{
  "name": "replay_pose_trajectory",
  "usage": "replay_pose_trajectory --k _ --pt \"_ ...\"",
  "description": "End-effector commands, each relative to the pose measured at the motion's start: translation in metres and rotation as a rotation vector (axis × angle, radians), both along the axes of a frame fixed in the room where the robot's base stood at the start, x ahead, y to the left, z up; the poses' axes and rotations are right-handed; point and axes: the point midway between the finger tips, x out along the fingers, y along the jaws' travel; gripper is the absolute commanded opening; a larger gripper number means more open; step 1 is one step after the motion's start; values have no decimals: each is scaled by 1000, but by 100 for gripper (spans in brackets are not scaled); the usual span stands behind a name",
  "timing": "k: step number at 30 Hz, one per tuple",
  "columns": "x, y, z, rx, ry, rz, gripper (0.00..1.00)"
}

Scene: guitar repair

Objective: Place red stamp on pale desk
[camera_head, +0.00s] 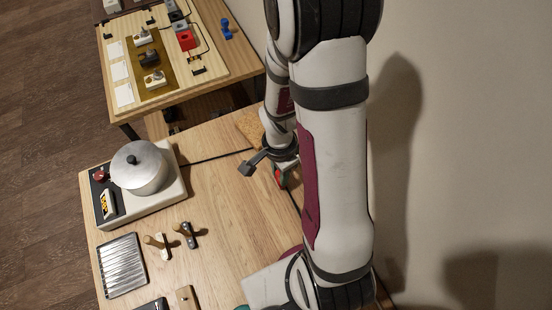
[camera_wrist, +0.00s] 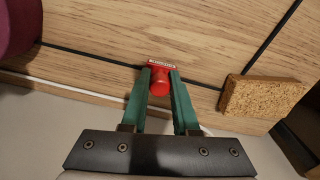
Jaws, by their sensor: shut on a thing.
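The red stamp (camera_wrist: 160,86) sits between the two green fingers of my gripper (camera_wrist: 161,73) in the wrist view. The fingers are shut on its round handle, and its flat base with a pale edge points away from the gripper. A pale wooden desk surface (camera_wrist: 130,20) with dark seams lies behind it; I cannot tell whether the stamp touches it. In the head view my gripper (camera_head: 282,178) is at the right edge of the near pale desk (camera_head: 230,205), with a small bit of red showing beside it. My arm partly hides this area.
A cork-like block (camera_wrist: 262,97) lies right of the stamp. A pot (camera_head: 139,168) on a hot plate, a slatted metal tray (camera_head: 122,265) and wooden-handled tools (camera_head: 158,244) stand left on the desk. Another table (camera_head: 205,90) is behind. A wall borders the right. The desk's middle is clear.

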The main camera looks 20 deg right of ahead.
Motion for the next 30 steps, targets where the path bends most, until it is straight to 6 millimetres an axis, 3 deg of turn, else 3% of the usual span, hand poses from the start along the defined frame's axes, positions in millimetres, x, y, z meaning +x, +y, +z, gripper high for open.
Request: replay_pose_trajectory --k 6,7,12,23,30 --pt "0 0 -2 0 2 0 0" --pt "0 0 -2 0 1 0 32" --pt "0 0 -2 0 1 0 58" --pt "1 0 7 -1 -2 1 58" --pt "3 0 66 -2 -8 0 58"
